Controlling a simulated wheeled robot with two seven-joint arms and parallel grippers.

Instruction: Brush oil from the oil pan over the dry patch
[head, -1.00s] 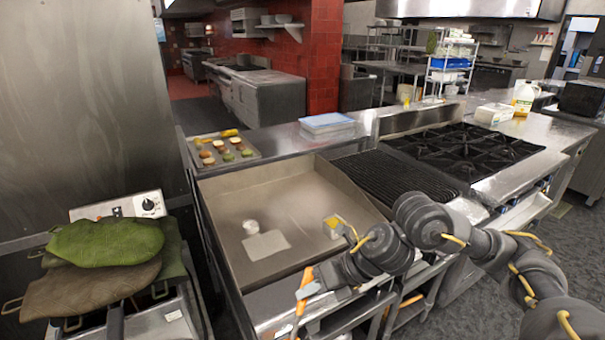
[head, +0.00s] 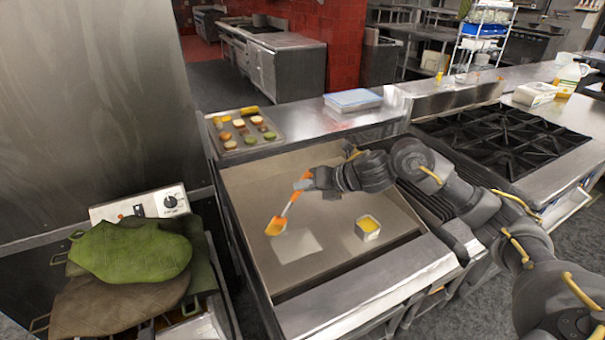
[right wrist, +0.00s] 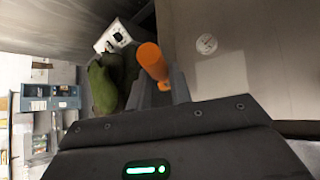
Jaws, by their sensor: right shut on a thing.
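My right gripper (head: 308,181) is shut on the brush, which has an orange and grey handle (head: 291,203). The brush points down and left over the griddle, its orange head (head: 276,226) just beyond the upper left of the dry patch (head: 297,246). I cannot tell whether the head touches the griddle. The patch is a pale rectangle on the griddle. The oil pan (head: 367,228), a small square pan with yellow oil, stands to the patch's right. In the right wrist view the orange handle (right wrist: 152,62) sits between the fingers, and the patch (right wrist: 224,75) shows behind. My left gripper is out of view.
The griddle (head: 250,185) has raised walls. A round pale spot (right wrist: 206,44) lies on it near the patch. A tray of food (head: 241,139) and a blue-lidded container (head: 352,100) stand behind. Green mitts (head: 130,250) lie at left; a burner range (head: 505,140) is at right.

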